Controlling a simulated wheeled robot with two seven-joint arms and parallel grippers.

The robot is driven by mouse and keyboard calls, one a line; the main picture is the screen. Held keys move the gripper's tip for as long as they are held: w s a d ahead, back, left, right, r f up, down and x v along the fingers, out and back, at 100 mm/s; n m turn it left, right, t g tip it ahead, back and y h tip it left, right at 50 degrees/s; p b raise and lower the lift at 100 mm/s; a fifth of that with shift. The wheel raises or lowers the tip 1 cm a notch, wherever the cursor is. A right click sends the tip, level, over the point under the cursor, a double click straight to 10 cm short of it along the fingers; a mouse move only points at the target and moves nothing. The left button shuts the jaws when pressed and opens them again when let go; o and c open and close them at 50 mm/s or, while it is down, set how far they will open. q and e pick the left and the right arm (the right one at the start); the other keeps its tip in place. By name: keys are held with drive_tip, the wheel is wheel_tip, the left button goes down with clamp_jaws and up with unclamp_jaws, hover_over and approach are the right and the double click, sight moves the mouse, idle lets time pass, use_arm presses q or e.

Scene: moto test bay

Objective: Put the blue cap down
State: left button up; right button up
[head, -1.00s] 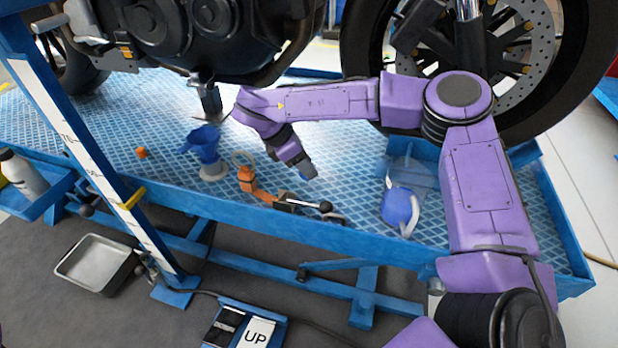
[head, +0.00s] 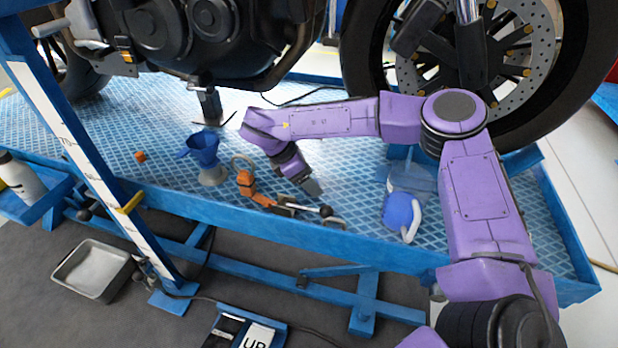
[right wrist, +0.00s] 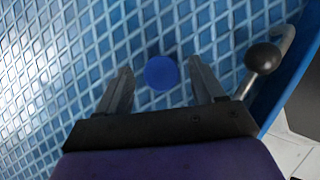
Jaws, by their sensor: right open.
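The blue cap is a round, flat blue disc (right wrist: 162,73) in the right wrist view. It appears to rest on the blue diamond-patterned platform (right wrist: 70,60), between and just beyond the spread fingers. My right gripper (right wrist: 160,82) is open, with a gap visible between the cap and each finger. In the head view my right gripper (head: 312,188) points down at the platform near its front edge, and I cannot make out the cap there. My left gripper is not in view.
A black-knobbed lever (head: 325,210) stands close to the right gripper at the front edge. An orange part (head: 246,184) and a blue funnel (head: 203,150) are to its left. A blue jug (head: 398,209) is to its right. The motorcycle wheel (head: 375,60) is behind.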

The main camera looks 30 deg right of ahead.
drive_tip(key=p+v, duration=0.2)
drive_tip(key=v, duration=0.9)
drive_tip(key=shift+r, duration=0.3)
drive_tip(key=shift+a, duration=0.15)
